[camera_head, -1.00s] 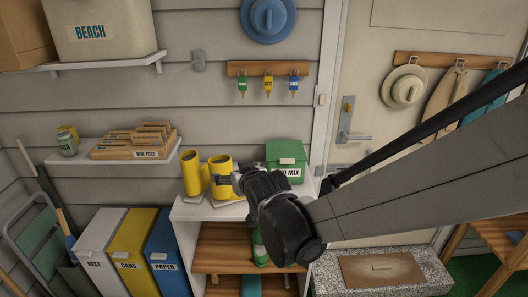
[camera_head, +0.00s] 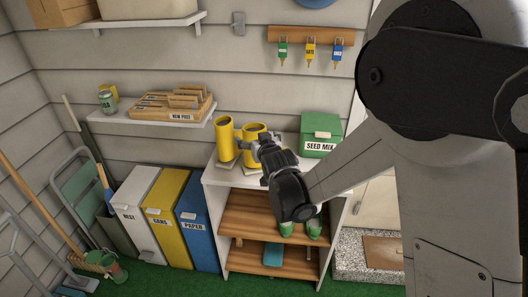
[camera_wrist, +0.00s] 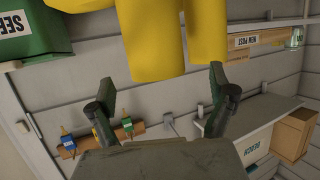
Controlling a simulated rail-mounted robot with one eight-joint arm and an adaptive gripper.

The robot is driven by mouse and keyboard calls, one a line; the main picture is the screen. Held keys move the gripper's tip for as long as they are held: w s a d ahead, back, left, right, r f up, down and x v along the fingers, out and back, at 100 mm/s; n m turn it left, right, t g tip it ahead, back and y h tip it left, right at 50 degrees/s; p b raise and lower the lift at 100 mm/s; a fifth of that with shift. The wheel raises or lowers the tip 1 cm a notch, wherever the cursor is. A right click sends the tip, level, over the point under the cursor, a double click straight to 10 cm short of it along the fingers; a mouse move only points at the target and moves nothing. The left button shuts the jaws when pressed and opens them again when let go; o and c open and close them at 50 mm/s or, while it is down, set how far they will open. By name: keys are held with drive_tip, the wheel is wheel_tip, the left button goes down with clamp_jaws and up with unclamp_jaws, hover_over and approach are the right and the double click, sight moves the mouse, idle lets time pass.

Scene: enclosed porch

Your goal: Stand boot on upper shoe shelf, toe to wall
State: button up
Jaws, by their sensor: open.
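Two yellow boots stand upright side by side on the white top of the shoe rack, the left one (camera_head: 225,142) clear and the right one (camera_head: 250,132) partly behind my gripper (camera_head: 263,147). In the wrist view the yellow boots (camera_wrist: 165,35) fill the top middle, and the fingers of my gripper (camera_wrist: 161,80) are spread apart with nothing clearly between them. The upper shoe shelf (camera_head: 246,211) is a wooden board below the top. A pair of green shoes (camera_head: 314,229) is on its right part. My wrist hides some of the shelf.
A green seed mix box (camera_head: 319,136) stands on the rack top at the right. The lower shelf (camera_head: 245,258) holds a blue item (camera_head: 273,254). White, yellow and blue bins (camera_head: 199,215) stand left of the rack. A wall shelf with a post sorter (camera_head: 172,104) is above them.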

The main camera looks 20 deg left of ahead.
drive_tip(key=shift+d+p+x, duration=0.1)
drive_tip(key=shift+p+x, duration=0.2)
drive_tip(key=shift+x, duration=1.3)
drive_tip(key=shift+d+p+x, duration=0.15)
drive_tip(key=shift+p+x, duration=0.1)
drive_tip(key=shift+x, duration=1.35)
drive_tip(key=shift+w, duration=0.15)
drive_tip(key=c, duration=1.9)
drive_tip(key=shift+c, duration=0.2)
drive_tip(key=shift+r, duration=0.1)
